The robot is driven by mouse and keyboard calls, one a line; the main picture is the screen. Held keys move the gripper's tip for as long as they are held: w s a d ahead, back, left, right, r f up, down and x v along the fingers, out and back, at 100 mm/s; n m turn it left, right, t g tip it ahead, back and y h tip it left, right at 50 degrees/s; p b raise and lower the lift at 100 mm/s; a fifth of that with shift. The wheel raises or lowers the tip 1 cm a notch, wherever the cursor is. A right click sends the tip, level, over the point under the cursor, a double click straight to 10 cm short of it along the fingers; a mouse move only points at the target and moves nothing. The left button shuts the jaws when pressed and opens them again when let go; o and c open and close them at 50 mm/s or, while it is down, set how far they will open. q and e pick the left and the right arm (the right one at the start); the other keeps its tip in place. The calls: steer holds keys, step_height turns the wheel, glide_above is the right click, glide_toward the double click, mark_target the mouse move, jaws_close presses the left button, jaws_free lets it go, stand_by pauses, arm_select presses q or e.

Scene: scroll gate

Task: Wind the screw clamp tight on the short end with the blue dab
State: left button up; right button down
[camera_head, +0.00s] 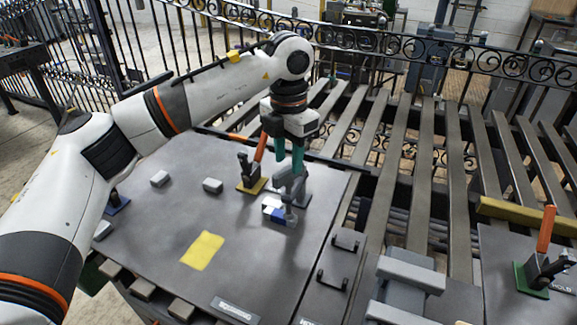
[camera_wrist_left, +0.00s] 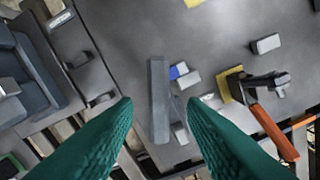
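A grey screw clamp (camera_head: 290,190) stands near the far right edge of the dark metal plate (camera_head: 150,245). A small pale piece with a blue dab (camera_head: 279,216) sits at its foot. The dab also shows in the left wrist view (camera_wrist_left: 178,72), beside a long grey bar (camera_wrist_left: 158,100) that looks like the clamp's handle. My left gripper (camera_head: 290,167) points down above the clamp. In the left wrist view its teal fingers (camera_wrist_left: 160,106) are apart, one on each side of the bar, with gaps. The clamp's jaw contact is hidden. My right gripper is not in view.
An orange-handled clamp on a yellow base (camera_head: 251,184) stands close left of the screw clamp. Small grey blocks (camera_head: 212,186) and a yellow patch (camera_head: 202,250) lie on the plate. Another orange-handled clamp on a green base (camera_head: 540,262) stands at right.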

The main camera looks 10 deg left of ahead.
mark_target(288, 167)
arm_select(q)
step_height(288, 167, up, 9)
steer(key=shift+b, duration=0.35)
